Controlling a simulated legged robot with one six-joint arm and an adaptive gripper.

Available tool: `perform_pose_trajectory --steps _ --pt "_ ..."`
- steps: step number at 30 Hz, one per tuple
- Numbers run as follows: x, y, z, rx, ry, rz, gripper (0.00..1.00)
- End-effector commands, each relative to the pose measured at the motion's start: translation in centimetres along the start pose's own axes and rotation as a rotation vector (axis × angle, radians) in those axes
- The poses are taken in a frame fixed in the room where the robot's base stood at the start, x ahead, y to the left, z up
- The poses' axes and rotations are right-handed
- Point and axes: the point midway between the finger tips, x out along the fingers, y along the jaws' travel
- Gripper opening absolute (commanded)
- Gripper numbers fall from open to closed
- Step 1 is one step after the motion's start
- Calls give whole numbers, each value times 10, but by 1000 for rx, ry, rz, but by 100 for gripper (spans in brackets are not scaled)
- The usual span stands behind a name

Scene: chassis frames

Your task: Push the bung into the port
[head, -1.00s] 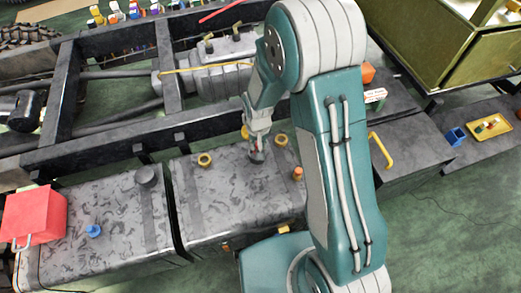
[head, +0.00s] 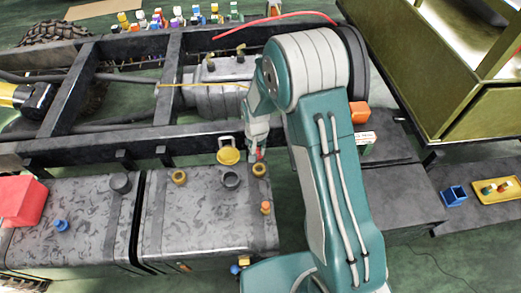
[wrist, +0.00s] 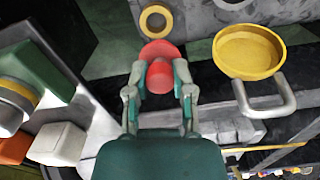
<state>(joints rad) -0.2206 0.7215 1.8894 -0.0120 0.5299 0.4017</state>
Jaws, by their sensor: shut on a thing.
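My gripper (head: 257,154) is shut on a red bung, which shows best in the wrist view (wrist: 160,51) as a round red disc with a knob between my fingers. In the head view the bung is mostly hidden by my gripper. It is near the right yellow ring port (head: 259,170) at the tank's back edge; the wrist view shows a yellow ring (wrist: 144,21) just beyond the bung. I cannot tell whether they touch. A dark ring port (head: 231,180) and another yellow ring (head: 179,177) lie to its left on the grey tank (head: 205,225).
A round yellow lid with a grey handle (head: 229,156) is close left of my gripper, and large in the wrist view (wrist: 248,52). An orange plug (head: 266,208) stands on the tank's right edge. The black chassis rail (head: 90,150) runs behind. A blue plug (head: 61,226) is left.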

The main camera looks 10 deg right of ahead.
Motion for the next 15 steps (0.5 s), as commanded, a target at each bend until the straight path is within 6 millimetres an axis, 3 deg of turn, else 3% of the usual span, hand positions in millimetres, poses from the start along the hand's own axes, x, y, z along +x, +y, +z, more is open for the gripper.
perform_pose_trajectory --steps 8,15 --pt "2 7 -1 1 -2 -7 0" --pt "21 6 -1 1 -3 -5 0"
